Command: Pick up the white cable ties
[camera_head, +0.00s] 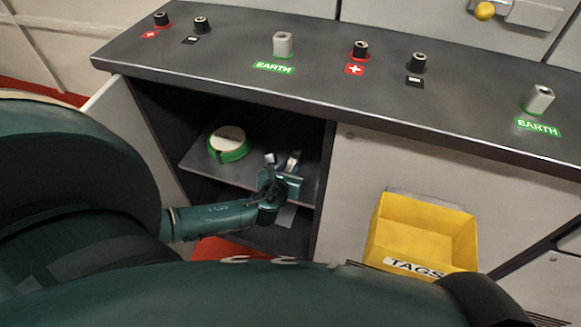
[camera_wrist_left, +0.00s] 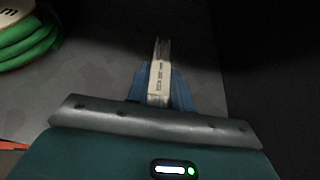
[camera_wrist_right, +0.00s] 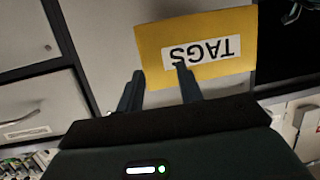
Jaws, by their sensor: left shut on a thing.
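The white cable ties (camera_wrist_left: 160,75) are a pale bundle with dark print on a band. They stick out from between the blue fingers of my left gripper (camera_wrist_left: 159,92), which is shut on them. In the head view my left gripper (camera_head: 288,166) is inside the open cabinet, at the shelf, and the ties are small and partly hidden there. My right gripper (camera_wrist_right: 159,85) is open and empty in the right wrist view, with its fingers apart in front of the yellow TAGS bin.
The yellow TAGS bin (camera_head: 384,243) hangs on the cabinet front at right. The dark counter (camera_head: 330,85) above carries terminals and EARTH posts. An open door (camera_head: 125,120) stands at left.

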